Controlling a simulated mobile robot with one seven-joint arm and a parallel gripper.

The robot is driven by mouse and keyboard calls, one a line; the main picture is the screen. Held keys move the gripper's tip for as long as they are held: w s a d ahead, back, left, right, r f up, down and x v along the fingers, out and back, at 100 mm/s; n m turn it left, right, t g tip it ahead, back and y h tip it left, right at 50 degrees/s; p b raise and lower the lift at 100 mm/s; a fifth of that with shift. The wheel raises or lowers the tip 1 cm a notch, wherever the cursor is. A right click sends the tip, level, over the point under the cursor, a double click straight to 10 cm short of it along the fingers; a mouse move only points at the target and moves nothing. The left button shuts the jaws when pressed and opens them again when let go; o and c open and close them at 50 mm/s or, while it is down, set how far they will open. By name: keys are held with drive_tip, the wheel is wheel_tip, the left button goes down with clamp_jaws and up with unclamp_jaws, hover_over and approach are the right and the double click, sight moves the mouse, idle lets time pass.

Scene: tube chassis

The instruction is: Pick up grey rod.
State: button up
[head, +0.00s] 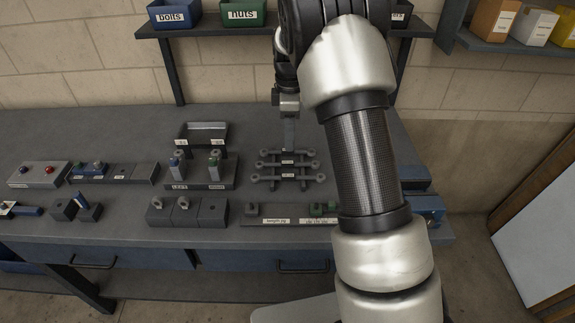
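Several grey rods with rounded ends lie across a dark rack (304,185) near the middle of the workbench, one behind another. The frontmost grey rod (272,178) and the rear grey rod (272,153) both show to the left and right of the rack's middle. I cannot tell which of them is the task's rod. My gripper (289,146) points down just above or behind the rear rod and overlaps it in the picture. Its fingers show as one narrow shape, so the gap between them is hidden. I cannot tell whether it touches a rod.
Left of the rack stand a holder with upright pieces (200,184) and a dark tray (202,136). A labelled fixture (262,221) lies in front. A shelf with a blue bolts bin (174,14) and a green nuts bin (243,14) hangs behind.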

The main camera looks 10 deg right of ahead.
sight(288, 162)
drive_tip(key=f, duration=0.9)
drive_tip(key=shift+w+a, duration=0.15)
drive_tip(key=shift+a, duration=0.1)
drive_tip(key=shift+c, duration=0.2)
clamp_jaws()
